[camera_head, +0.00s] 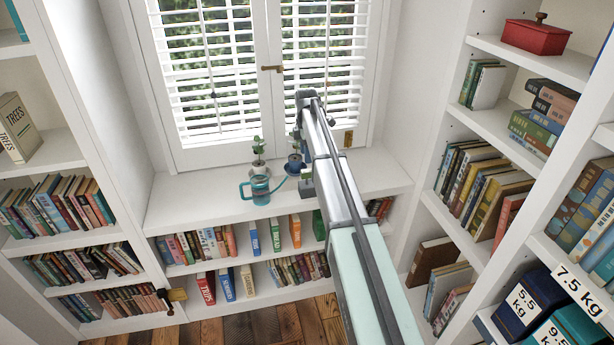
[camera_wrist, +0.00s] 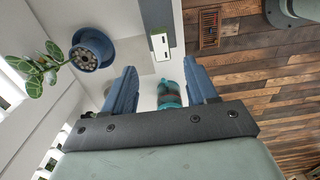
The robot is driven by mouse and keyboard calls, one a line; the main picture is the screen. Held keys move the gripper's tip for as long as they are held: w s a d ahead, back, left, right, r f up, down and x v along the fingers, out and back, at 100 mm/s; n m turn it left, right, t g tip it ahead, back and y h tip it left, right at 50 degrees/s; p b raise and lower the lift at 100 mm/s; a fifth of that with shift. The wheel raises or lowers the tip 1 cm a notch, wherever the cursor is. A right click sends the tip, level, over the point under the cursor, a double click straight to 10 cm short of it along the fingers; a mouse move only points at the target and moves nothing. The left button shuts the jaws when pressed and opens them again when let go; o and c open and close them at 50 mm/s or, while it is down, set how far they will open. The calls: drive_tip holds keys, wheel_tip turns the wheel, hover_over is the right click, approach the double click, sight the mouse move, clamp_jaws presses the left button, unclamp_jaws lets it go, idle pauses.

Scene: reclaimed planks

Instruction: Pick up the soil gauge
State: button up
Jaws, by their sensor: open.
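A small white and dark block with a green mark, which looks like the soil gauge (camera_wrist: 160,44), lies on the white surface in the wrist view, just beyond my fingertips.
A teal watering can (camera_head: 260,189) stands on the window sill (camera_head: 190,205); the wrist view shows it between my fingers, farther off. A blue-potted plant (camera_wrist: 92,48) stands near the gauge. Another plant (camera_head: 258,157) stands by the window. Bookshelves flank both sides.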

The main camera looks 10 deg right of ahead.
sight(307, 171)
wheel_tip(307, 171, down, 11)
drive_tip(key=shift+s+r, duration=0.1)
drive_tip(key=shift+r, duration=0.05)
drive_tip(key=c, duration=1)
drive_tip(key=shift+c, duration=0.2)
drive_tip(key=shift+r, duration=0.15)
wheel_tip(307, 171, up, 16)
idle(1.5)
